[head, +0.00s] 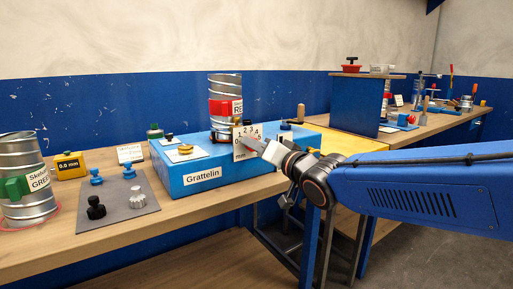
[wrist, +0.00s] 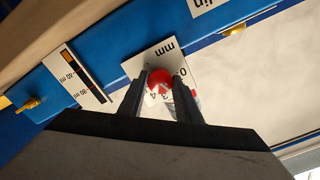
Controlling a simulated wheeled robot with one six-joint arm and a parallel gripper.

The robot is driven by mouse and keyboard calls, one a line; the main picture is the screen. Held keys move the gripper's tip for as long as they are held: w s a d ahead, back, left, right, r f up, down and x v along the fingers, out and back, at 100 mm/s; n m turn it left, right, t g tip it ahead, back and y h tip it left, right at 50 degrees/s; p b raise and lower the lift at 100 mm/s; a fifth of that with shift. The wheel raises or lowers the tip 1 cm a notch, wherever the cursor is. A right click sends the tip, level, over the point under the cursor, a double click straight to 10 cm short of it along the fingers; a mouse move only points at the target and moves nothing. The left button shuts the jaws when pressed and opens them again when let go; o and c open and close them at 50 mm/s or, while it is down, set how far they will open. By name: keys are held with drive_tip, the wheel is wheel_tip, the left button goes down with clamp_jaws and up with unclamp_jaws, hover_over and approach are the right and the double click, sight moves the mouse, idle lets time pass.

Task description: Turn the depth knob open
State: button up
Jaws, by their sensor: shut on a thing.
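The depth knob is a small red knob (wrist: 160,81) with a light mark on its face. It sits on a white scale plate (wrist: 172,58) marked in mm. In the wrist view the two fingers of my gripper (wrist: 159,90) are closed on either side of the knob. In the head view the scale plate (head: 242,143) stands on the front of the blue Grattelin box (head: 228,176), with numbers along it. Part of the scale is covered by the fingers in the wrist view.
A metal duct with a red band (head: 222,108) stands on the box behind the plate. A yellow knob (head: 185,149) is on the box top. A grey mat (head: 117,210) with several knobs lies left. A labelled duct (head: 24,180) stands far left. A second bench (head: 437,122) is behind my arm.

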drive_tip(key=shift+f+n, duration=0.1)
drive_tip(key=shift+n, duration=16.1)
drive_tip(key=o, duration=1.1)
drive_tip(key=shift+c, duration=0.2)
